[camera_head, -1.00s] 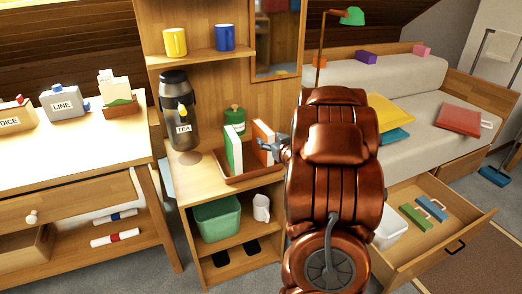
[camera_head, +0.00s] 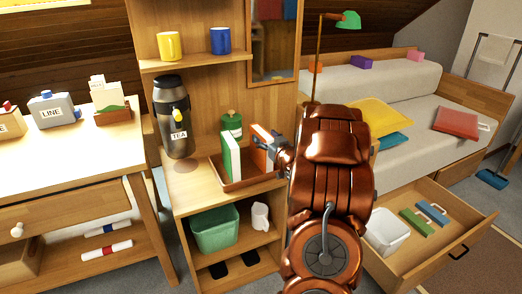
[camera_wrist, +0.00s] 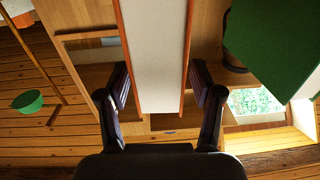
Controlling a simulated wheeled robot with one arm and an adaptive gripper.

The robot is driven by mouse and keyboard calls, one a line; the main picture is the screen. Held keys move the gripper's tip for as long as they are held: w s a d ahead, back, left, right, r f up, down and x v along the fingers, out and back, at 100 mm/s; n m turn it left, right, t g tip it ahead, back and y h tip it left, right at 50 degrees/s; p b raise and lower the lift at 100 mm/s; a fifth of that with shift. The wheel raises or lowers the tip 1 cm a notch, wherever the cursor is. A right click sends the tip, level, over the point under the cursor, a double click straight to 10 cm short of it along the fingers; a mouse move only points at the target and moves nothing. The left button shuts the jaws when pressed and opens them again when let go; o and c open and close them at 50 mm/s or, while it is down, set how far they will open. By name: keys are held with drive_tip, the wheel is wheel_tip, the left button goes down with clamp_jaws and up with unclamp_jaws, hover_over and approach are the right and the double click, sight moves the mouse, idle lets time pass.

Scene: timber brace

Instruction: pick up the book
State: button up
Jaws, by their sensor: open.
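An orange book (camera_head: 260,150) stands upright at the right side of a brown tray (camera_head: 238,186) on the wooden shelf unit. A green book (camera_head: 231,157) stands to its left in the same tray. My gripper (camera_head: 279,148) is at the right end of the orange book, partly hidden by my arm. In the wrist view my gripper (camera_wrist: 160,82) is open, one finger on each side of the orange book (camera_wrist: 152,55), whose pale page edges face the camera. Small gaps seem to show between fingers and covers. The green book (camera_wrist: 272,45) is at the right there.
A flask labelled TEA (camera_head: 173,118) stands left of the tray, and a green canister (camera_head: 232,122) stands behind it. A green bin (camera_head: 214,231) and a white cup (camera_head: 260,217) are on the shelf below. An open drawer (camera_head: 424,262) juts out at right.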

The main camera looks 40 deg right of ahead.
sight(261, 131)
drive_tip(key=x, duration=0.3)
drive_tip(key=shift+w, duration=0.15)
clamp_jaws()
idle(0.4)
